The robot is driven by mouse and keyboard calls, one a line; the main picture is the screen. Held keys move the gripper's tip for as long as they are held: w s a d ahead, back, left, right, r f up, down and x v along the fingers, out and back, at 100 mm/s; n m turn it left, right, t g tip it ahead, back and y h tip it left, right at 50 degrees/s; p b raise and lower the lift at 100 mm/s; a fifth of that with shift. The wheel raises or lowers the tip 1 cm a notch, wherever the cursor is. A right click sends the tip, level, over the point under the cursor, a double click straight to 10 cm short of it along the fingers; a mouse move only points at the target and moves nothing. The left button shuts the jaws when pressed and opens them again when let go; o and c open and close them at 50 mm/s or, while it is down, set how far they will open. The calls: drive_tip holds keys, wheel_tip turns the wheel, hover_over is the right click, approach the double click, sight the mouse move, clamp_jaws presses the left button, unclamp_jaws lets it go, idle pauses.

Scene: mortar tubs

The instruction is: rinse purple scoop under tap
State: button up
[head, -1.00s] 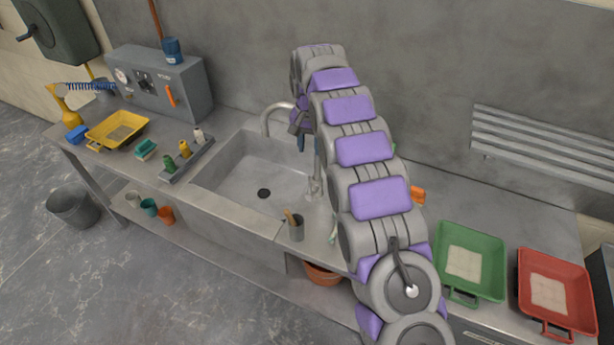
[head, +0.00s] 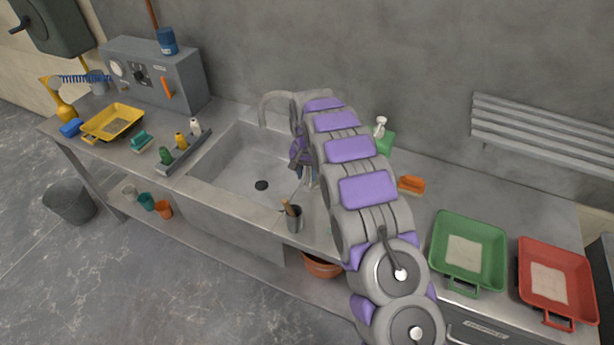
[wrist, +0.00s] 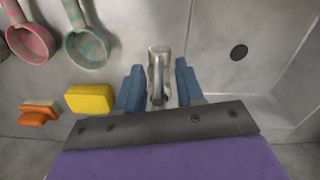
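The curved metal tap (head: 264,108) rises at the back of the sink (head: 232,165); my arm hides part of it. My gripper (head: 308,176) is low over the sink's right side, partly hidden by my arm. In the wrist view, the two blue fingers of my gripper (wrist: 159,88) stand apart, with a grey metal lever (wrist: 158,72) between them; I cannot tell whether they touch it. A pink mottled scoop (wrist: 32,42) and a teal mottled scoop (wrist: 86,46) lie at upper left. I cannot make out a purple scoop.
A yellow sponge (wrist: 91,98) and an orange brush (wrist: 38,114) lie left of the fingers in the wrist view. Green (head: 490,255) and red (head: 580,290) trays are at right.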

drive_tip(key=shift+f, duration=0.7)
drive_tip(key=shift+c, duration=0.3)
clamp_jaws()
idle(0.7)
